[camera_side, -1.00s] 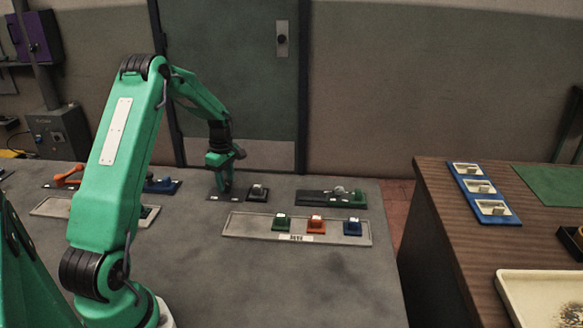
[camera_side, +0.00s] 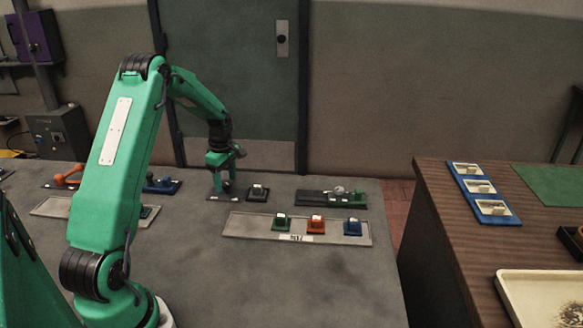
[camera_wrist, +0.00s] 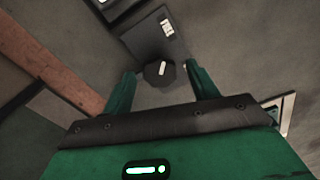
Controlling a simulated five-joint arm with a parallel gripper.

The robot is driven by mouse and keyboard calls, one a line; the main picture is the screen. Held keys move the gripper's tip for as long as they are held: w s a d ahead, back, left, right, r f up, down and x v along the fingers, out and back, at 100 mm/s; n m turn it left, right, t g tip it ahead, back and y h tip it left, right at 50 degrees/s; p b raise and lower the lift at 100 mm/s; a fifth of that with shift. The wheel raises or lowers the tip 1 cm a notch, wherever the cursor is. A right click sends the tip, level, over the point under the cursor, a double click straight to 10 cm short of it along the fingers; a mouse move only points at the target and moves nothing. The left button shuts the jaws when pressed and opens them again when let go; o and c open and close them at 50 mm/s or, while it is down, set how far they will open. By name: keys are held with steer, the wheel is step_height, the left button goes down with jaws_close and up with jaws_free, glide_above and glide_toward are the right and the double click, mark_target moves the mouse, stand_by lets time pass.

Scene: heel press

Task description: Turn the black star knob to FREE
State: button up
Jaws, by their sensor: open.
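The black star knob (camera_wrist: 158,74) shows in the wrist view, with a white pointer stripe on its top. It sits at the end of a dark plate (camera_wrist: 150,38) that carries a small white label; the label is too small to read. My gripper (camera_wrist: 160,70) is open, with one green finger on each side of the knob and a visible gap to each. In the side view my gripper (camera_side: 219,188) is low over the dark plate (camera_side: 232,196) near the back of the bench, and it hides most of the knob.
In front lies a grey tray (camera_side: 245,229) with green, red and blue blocks. A dark fixture with a green end (camera_side: 320,198) is at the right. Orange and blue fixtures are at the left. The bench front is clear.

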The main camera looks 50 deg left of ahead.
mark_target(226, 182)
steer(key=shift+r, duration=3.85)
steer(key=shift+d+r, duration=0.2)
steer(key=s+d+r+m+t+y, duration=0.1)
steer(key=s+d+r+m, duration=0.1)
steer(key=d+r+m, duration=0.55)
steer(key=s+d+r+m+t, duration=0.1)
steer(key=s+d+r+m, duration=0.3)
steer(key=d, duration=0.7)
steer(key=s+d+r+m+t+h, duration=0.1)
steer(key=s+d+r+m+t, duration=0.1)
steer(key=s+d+m, duration=1)
steer(key=shift+d+t, duration=0.8)
